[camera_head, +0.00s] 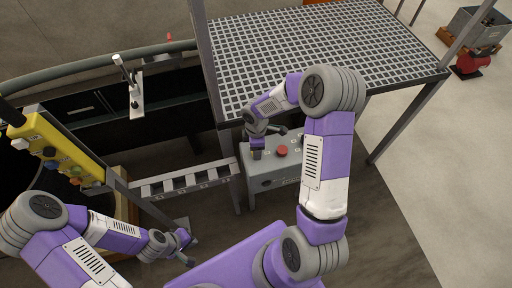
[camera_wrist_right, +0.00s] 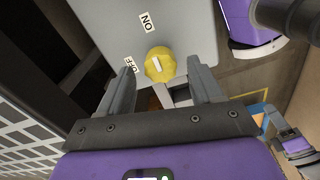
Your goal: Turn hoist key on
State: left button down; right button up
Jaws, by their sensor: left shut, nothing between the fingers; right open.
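In the right wrist view a round yellow knob (camera_wrist_right: 159,62) with a pale mark sits on a grey panel (camera_wrist_right: 185,25), beside ON and OFF labels. My right gripper (camera_wrist_right: 162,76) is open, its fingers on either side of the knob in the picture; I cannot tell whether they touch it. In the head view my right gripper (camera_head: 263,138) is at the grey control box (camera_head: 268,183), which has a red button (camera_head: 282,150); the yellow knob is hidden there. My left gripper (camera_head: 186,247) is shut and empty, low at the lower left, away from the box.
A grated platform (camera_head: 320,45) stands behind the box, with a leg at the right. A yellow pendant (camera_head: 58,148) with buttons is at the left, and a slotted grey rail (camera_head: 185,180) runs toward the box.

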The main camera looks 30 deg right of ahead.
notch_tip(320, 180, up, 7)
jog(key=shift+f+p, duration=0.2)
jog(key=shift+p, duration=0.2)
pick_arm(q)
jog(key=shift+r, duration=0.5)
pick_arm(e)
jog(key=shift+f, duration=0.1)
